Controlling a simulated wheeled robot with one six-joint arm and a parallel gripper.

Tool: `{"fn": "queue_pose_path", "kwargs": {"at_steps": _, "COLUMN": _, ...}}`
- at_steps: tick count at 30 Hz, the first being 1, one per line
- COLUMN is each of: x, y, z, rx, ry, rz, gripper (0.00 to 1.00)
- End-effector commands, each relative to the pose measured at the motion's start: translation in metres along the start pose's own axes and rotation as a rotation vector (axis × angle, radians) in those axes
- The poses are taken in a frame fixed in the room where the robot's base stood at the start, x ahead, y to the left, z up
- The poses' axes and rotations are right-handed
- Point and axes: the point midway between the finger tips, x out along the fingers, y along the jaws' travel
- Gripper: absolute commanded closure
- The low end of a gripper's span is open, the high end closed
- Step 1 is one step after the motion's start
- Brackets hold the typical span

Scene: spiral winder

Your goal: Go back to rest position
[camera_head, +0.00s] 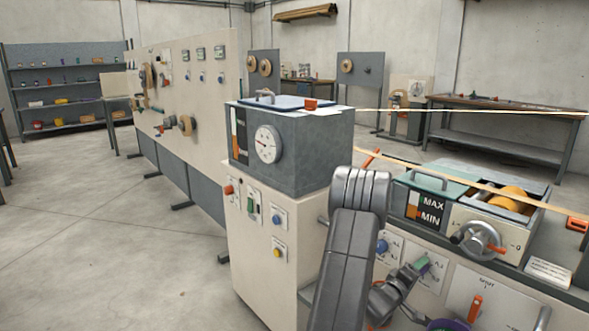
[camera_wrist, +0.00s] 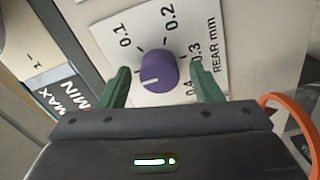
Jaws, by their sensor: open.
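My gripper (camera_wrist: 158,69) is open in the wrist view, with its two green fingers apart. A purple knob (camera_wrist: 158,73) with a white pointer line shows between the fingertips. I see gaps between the knob and both fingers; nothing is held. The knob sits on a white dial plate (camera_wrist: 112,38) marked 0.1 to 0.4 and "REAR mm". In the head view my grey arm reaches down in front of the machine, and the lower end of the arm is partly cut off by the bottom edge.
A grey box with a gauge (camera_head: 267,144) stands on the beige cabinet left of my arm. A handwheel (camera_head: 480,240) and a MAX/MIN unit are at right, with pale strips running above. An orange loop (camera_wrist: 290,108) is close to my gripper's right. Open floor lies left.

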Motion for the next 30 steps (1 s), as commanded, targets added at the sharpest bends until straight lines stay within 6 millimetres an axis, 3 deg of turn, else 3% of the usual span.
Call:
{"fn": "queue_pose_path", "kwargs": {"at_steps": 21, "x": -0.135, "y": 0.000, "z": -0.001, "rx": -0.003, "ry": 0.004, "rz": -0.004, "gripper": 0.41}}
{"fn": "queue_pose_path", "kwargs": {"at_steps": 30, "x": -0.067, "y": 0.000, "z": 0.001, "rx": 0.003, "ry": -0.002, "rz": 0.003, "gripper": 0.41}}
